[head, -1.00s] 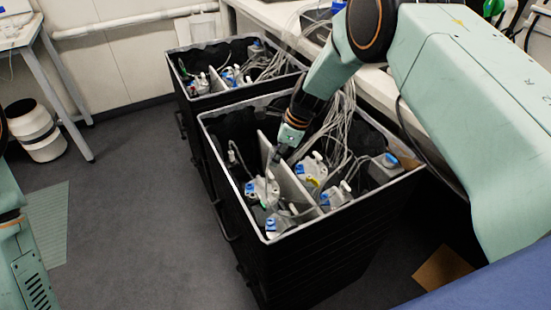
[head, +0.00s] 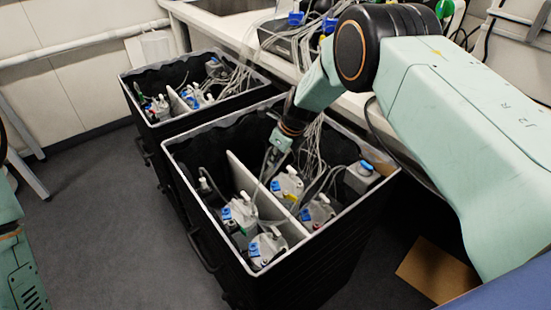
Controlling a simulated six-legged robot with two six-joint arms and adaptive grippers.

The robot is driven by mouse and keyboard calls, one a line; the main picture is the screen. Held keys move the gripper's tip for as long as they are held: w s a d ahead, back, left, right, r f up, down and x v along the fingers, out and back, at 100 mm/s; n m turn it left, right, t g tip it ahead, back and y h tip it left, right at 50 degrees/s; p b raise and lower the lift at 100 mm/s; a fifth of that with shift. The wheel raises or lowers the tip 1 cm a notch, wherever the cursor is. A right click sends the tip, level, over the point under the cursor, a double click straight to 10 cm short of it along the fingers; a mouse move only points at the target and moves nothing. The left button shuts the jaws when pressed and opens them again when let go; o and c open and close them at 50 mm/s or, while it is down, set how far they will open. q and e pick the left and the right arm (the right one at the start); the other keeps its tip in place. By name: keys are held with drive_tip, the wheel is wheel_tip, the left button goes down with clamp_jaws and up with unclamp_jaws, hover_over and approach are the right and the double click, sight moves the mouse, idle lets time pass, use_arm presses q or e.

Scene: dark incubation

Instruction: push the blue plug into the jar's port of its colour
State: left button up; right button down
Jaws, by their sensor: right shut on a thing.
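My right gripper (head: 271,160) reaches down from the upper right into the near black crate (head: 219,257). It is shut on the end of a thin grey tube; the plug itself is too small and dark to make out, its colour too. Grey-lidded jars with blue parts stand in the crate: one (head: 287,186) just below the gripper, one (head: 318,211) to its right, one (head: 240,214) at left and one (head: 267,248) in front. I cannot tell which port is blue. My left arm shows only at the left edge, its gripper out of view.
A pale divider (head: 240,178) stands upright in the near crate, close to the gripper. Many loose tubes hang from the bench (head: 235,30) behind. A second black crate (head: 137,95) with jars stands behind left. A brown board (head: 437,270) lies at lower right.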

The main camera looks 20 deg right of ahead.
wheel_tip(320, 180, down, 4)
drive_tip(key=b, duration=0.2)
drive_tip(key=shift+r+b, duration=0.25)
drive_tip(key=shift+b, duration=0.15)
drive_tip(key=shift+s+f+b, duration=0.15)
drive_tip(key=shift+f+b, duration=1.2)
drive_tip(key=shift+f, duration=0.15)
drive_tip(key=shift+w+d, duration=0.1)
drive_tip(key=shift+w, duration=0.1)
drive_tip(key=shift+s+r+p, duration=0.15)
drive_tip(key=shift+s+p, duration=0.15)
drive_tip(key=shift+w, duration=0.2)
